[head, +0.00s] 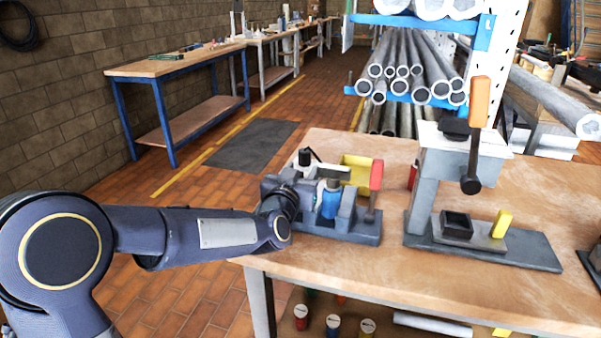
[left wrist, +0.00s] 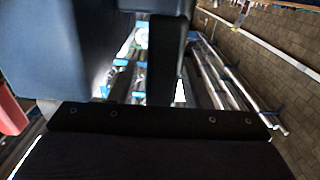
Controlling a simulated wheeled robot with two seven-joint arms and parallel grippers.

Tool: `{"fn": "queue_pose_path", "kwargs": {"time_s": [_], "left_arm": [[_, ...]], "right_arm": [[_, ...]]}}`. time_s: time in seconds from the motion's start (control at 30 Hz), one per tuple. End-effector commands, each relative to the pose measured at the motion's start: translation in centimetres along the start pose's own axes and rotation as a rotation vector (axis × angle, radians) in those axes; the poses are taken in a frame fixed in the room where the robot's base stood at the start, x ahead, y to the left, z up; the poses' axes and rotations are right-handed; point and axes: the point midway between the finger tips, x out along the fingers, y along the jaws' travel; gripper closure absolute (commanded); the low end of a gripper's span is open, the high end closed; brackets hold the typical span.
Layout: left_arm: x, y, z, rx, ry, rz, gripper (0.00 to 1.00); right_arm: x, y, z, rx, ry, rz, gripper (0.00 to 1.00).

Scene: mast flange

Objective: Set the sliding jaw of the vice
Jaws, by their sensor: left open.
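A grey bench device that looks like the vice (head: 352,226) stands at the left end of the wooden table. It has a blue cylinder, a yellow block behind and a red-topped lever (head: 376,176) on its right. My left gripper (head: 288,196) is open at the device's left side, partly hidden by my wrist and the device parts. I cannot tell which part is the sliding jaw or whether the gripper touches it. In the left wrist view a blue-grey block (left wrist: 55,45) fills the upper left, close to the dark gripper. My right gripper is not in view.
A grey press (head: 434,185) with an orange-handled lever (head: 479,102) stands right of the device on the same table (head: 330,262). A rack of metal pipes (head: 412,75) is behind. The table's front middle is clear. Several coloured cans (head: 301,316) sit below.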

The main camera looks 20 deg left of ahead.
Motion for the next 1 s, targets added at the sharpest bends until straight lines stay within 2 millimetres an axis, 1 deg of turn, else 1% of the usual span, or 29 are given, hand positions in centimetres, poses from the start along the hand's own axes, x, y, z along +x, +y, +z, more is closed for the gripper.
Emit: {"fn": "queue_pose_path", "kwargs": {"time_s": [0.2, 0.27, 0.5, 0.53, 0.57, 0.77, 0.83, 1.0], "left_arm": [[0.1, 0.0, 0.0, -0.001, 0.0, 0.0, 0.56], [0.1, 0.0, 0.0, -0.001, 0.0, 0.0, 0.63], [0.0, 0.0, 0.0, -0.001, 0.0, 0.0, 0.94], [0.0, 0.0, 0.0, -0.001, 0.0, 0.0, 0.98], [0.0, 0.0, 0.0, -0.001, 0.0, 0.0, 1.0], [0.0, -0.2, 0.1, -0.001, 0.001, -0.001, 1.0], [0.0, -1.1, 0.3, -0.003, 0.003, -0.004, 1.0], [0.0, -4.2, 0.5, -0.002, 0.005, -0.005, 1.0]], "right_arm": [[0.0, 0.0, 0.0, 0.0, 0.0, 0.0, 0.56], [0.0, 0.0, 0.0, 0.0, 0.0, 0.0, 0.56], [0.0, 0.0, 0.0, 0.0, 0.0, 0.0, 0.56], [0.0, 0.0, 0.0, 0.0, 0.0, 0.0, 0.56], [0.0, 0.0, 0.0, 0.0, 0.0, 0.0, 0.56], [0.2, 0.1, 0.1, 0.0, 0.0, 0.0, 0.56], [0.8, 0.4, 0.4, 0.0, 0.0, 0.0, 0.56], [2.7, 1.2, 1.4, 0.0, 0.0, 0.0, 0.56]]}}
